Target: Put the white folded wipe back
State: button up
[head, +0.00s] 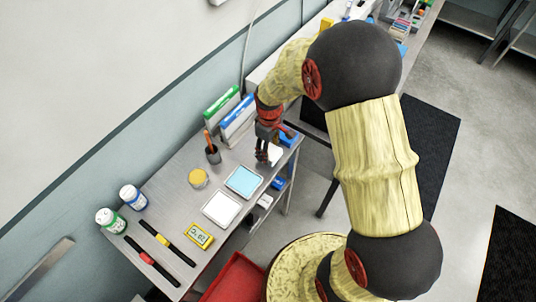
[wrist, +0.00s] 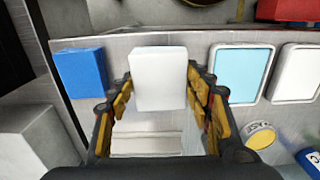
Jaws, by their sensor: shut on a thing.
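The white folded wipe (wrist: 158,78) is a small white block between the two yellow-padded fingers of my gripper (wrist: 158,97). My gripper is shut on it, with the fingers at its left and right sides. In the head view the wipe (head: 275,155) shows partly beside my gripper (head: 266,153), at the right end of the metal bench. I cannot tell whether the wipe touches the bench top. A light blue square tray (head: 244,181) and a white square tray (head: 221,208) lie close by. The light blue tray (wrist: 243,72) is right of the wipe in the wrist view.
A blue block (wrist: 82,72) lies left of my gripper in the wrist view. A yellow round tin (head: 198,178), a pen cup (head: 213,154) and upright boxes (head: 237,118) stand on the bench.

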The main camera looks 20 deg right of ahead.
jog(key=shift+w+a+f, duration=0.15)
jog(key=shift+w+f, duration=0.1)
jog(key=shift+f, duration=1.65)
jog(key=shift+f+b, duration=0.2)
jog(key=shift+b, duration=0.1)
jog(key=o, duration=1.1)
jog(key=shift+r, duration=0.15)
